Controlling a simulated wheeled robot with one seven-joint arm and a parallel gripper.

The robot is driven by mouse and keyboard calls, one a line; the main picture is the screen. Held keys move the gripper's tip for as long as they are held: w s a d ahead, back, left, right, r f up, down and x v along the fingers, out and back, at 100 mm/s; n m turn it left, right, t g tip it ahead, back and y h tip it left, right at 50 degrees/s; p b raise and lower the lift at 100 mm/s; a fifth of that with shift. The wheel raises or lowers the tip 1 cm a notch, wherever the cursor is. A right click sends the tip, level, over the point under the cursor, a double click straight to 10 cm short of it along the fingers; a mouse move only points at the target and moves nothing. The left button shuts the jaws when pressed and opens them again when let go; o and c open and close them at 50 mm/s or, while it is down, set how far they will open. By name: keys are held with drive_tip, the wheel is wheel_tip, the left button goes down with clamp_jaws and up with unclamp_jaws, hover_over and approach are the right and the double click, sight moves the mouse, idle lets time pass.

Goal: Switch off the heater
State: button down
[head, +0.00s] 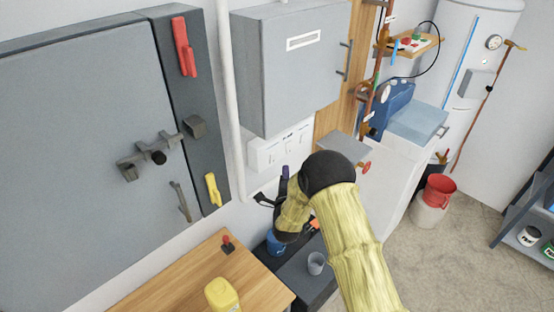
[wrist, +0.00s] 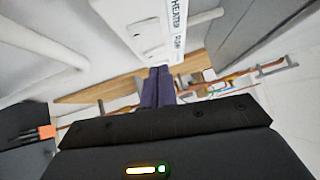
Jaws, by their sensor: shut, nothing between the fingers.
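A white switch panel (head: 281,148) is on the wall below a grey cabinet in the head view. It shows close up in the wrist view (wrist: 128,22), with a label (wrist: 177,14) reading "HEATER" and a second, partly readable word. Small raised parts on the panel look like switches, but their positions cannot be made out. My gripper (head: 285,172) is just below the panel, its purple fingertips pointing up towards it. In the wrist view the fingers (wrist: 157,84) are together with nothing between them. Whether the tips touch the panel cannot be told.
The grey cabinet (head: 292,65) overhangs the panel. A vertical white pipe (head: 230,100) runs to its left, and a grey shelf (head: 343,147) with a red valve handle (head: 365,167) is to its right. A wooden table (head: 185,277) is below left.

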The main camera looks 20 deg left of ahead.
sight(273, 157)
drive_tip(key=shift+w+a+r+p, duration=0.15)
drive_tip(key=shift+w+a+p, duration=0.5)
drive_tip(key=shift+w+a, duration=0.35)
drive_tip(key=shift+w+a+r+p, duration=0.15)
drive_tip(key=shift+w+a+p, duration=0.5)
drive_tip(key=shift+w+a, duration=0.3)
drive_tip(key=shift+w+d, duration=0.1)
